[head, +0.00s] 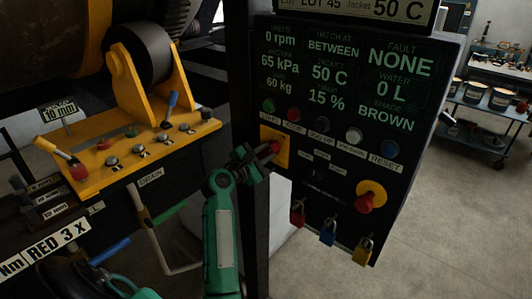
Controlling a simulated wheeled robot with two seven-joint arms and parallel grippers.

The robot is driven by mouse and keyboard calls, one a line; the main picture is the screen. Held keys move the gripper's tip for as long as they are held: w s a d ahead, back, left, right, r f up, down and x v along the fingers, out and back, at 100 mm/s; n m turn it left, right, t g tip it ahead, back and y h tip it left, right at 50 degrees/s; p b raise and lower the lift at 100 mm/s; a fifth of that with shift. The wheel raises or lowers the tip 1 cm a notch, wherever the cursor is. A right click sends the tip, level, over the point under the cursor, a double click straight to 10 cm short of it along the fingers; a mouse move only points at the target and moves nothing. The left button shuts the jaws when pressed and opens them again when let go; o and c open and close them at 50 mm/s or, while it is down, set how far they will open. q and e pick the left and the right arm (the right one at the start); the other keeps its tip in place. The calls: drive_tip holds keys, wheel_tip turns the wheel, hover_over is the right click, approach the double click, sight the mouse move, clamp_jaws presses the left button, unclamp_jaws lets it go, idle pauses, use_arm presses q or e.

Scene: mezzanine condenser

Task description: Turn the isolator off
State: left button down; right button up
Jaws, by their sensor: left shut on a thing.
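The isolator (284,157) is a yellow plate with a red handle on the left side of the dark control panel, below the row of buttons. My left gripper (268,153) is at the red handle and shut on it. The fingers hide part of the handle, and I cannot tell its exact angle. My green left forearm rises from the bottom centre to the panel. My right gripper is not in view.
The panel (330,130) has a lit display, several buttons, a red emergency stop (371,196) and hanging red, blue and yellow padlocks. A yellow console (130,155) with levers stands left. A cart (490,115) with tins stands far right. Floor at right is clear.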

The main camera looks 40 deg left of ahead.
use_arm(q)
drive_tip(key=shift+f, duration=0.1)
drive_tip(key=m+b, duration=0.1)
drive_tip(key=m, duration=0.3)
drive_tip(key=shift+m, duration=0.4)
drive_tip(key=m+b, duration=0.1)
drive_tip(key=m, duration=0.3)
drive_tip(key=shift+m, duration=0.4)
drive_tip(key=m+b, duration=0.1)
drive_tip(key=m, duration=0.3)
drive_tip(key=shift+m, duration=2.1)
drive_tip(key=c, duration=1.2)
unclamp_jaws()
drive_tip(key=shift+c, duration=0.2)
